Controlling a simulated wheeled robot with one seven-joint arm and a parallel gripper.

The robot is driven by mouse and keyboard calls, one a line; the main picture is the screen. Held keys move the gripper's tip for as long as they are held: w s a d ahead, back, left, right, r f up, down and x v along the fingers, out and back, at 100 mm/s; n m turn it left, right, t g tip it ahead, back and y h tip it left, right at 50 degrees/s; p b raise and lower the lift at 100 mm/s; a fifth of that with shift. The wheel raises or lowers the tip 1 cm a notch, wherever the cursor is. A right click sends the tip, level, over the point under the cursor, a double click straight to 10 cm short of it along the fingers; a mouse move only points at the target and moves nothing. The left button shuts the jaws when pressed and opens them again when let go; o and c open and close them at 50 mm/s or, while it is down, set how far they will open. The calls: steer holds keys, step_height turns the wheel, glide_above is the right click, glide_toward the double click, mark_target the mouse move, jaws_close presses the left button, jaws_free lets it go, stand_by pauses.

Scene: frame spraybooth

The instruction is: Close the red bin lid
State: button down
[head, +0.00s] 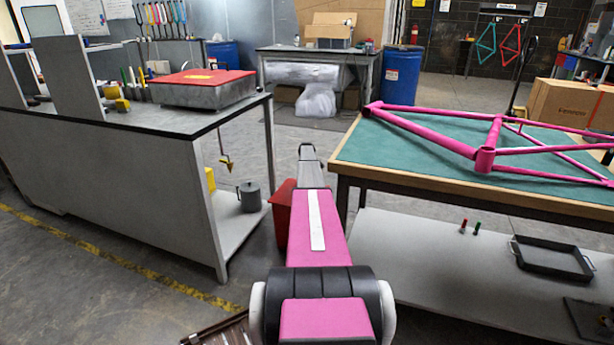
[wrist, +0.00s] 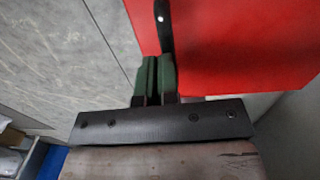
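The red bin (head: 282,218) stands on the floor between the grey bench and the green-topped table in the head view. My arm covers much of it, and I cannot make out its lid there. In the wrist view a broad red surface (wrist: 250,45) fills the upper right; I cannot tell whether it is the lid or a wall. A dark narrow bar (wrist: 164,28) runs along it down toward the fingers. My gripper (wrist: 157,75) has its two green fingers side by side with almost no gap, close to the red surface. Contact is unclear. The head view hides my gripper.
The grey bench (head: 130,185) stands left, with a grey pot (head: 249,196) on its lower shelf. The table (head: 400,165) at right carries a pink bike frame (head: 485,160). Clear floor shows beyond the bin.

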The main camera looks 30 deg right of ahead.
step_height(320, 180, up, 11)
steer(key=s+a+m, duration=0.1)
steer(key=s+a, duration=0.6)
steer(key=a, duration=0.6)
steer(key=s+a+f+m, duration=0.1)
steer(key=s+a, duration=0.6)
steer(key=a, duration=0.5)
steer(key=s+a+m, duration=0.1)
steer(key=s+a, duration=0.6)
steer(key=a, duration=0.6)
steer(key=s+a+r+m, duration=0.1)
steer(key=s+a+m, duration=0.1)
steer(key=s+a, duration=1)
steer(key=s+a+r+m, duration=0.2)
steer(key=s+a, duration=1)
steer(key=s, duration=0.6)
steer(key=shift+s+a+m, duration=0.3)
steer(key=shift+s+a, duration=0.1)
steer(key=shift+r, duration=0.1)
